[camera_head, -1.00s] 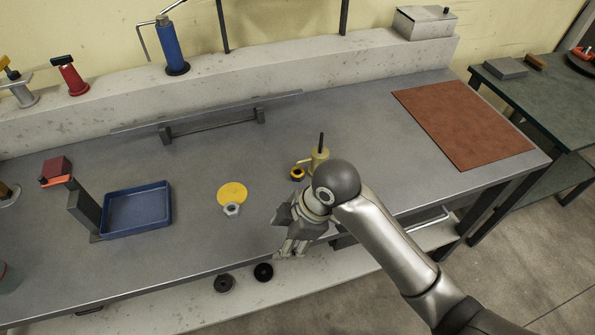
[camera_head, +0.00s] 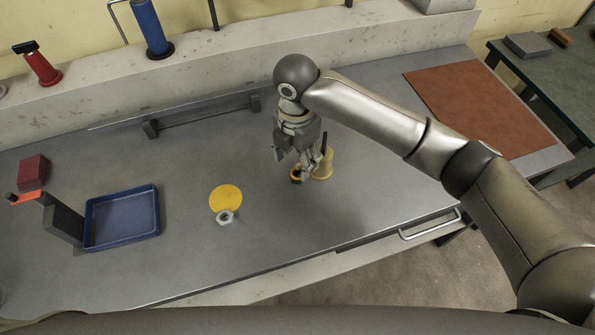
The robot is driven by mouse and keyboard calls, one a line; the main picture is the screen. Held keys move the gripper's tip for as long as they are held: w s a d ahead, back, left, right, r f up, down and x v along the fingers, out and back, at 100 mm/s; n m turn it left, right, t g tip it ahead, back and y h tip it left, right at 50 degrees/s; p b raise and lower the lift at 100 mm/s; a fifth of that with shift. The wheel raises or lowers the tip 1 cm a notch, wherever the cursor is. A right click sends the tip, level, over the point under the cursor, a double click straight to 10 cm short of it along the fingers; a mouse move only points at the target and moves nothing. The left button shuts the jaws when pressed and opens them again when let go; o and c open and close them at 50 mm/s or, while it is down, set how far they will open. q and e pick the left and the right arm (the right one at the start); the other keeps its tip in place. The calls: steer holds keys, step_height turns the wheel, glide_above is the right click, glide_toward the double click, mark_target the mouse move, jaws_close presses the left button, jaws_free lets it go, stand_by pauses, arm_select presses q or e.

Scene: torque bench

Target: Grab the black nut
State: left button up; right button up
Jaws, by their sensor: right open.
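No black nut can be made out clearly. A small yellow ring (camera_head: 295,175) with a dark middle lies on the bench, partly covered by my right gripper. My right gripper (camera_head: 304,172) is open and points down, its fingers close above the ring and just left of a yellow holder (camera_head: 323,165) with a dark upright rod. I cannot tell if the fingers touch either. A silver hex nut (camera_head: 225,217) lies at the front edge of a flat yellow disc (camera_head: 226,197). My left gripper is not in view.
A brown mat (camera_head: 480,110) lies at right. A low dark rail (camera_head: 205,115) runs along the back. The bench between tray and disc is clear.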

mark_target(296, 171)
steer(key=shift+w+f, duration=0.15)
steer(key=shift+f, duration=0.3)
steer(key=shift+w+f, duration=0.1)
steer(key=shift+f, duration=0.25)
steer(key=f+p, duration=0.1)
steer(key=f, duration=0.3)
steer(key=shift+s+f, duration=0.15)
steer(key=shift+s, duration=0.05)
steer(key=shift+w+f, duration=0.1)
steer(key=shift+f, duration=0.1)
steer(key=shift+c, duration=0.9)
steer(key=c, duration=0.9)
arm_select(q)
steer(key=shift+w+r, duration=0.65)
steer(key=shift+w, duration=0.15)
arm_select(e)
steer(key=shift+c, duration=0.3)
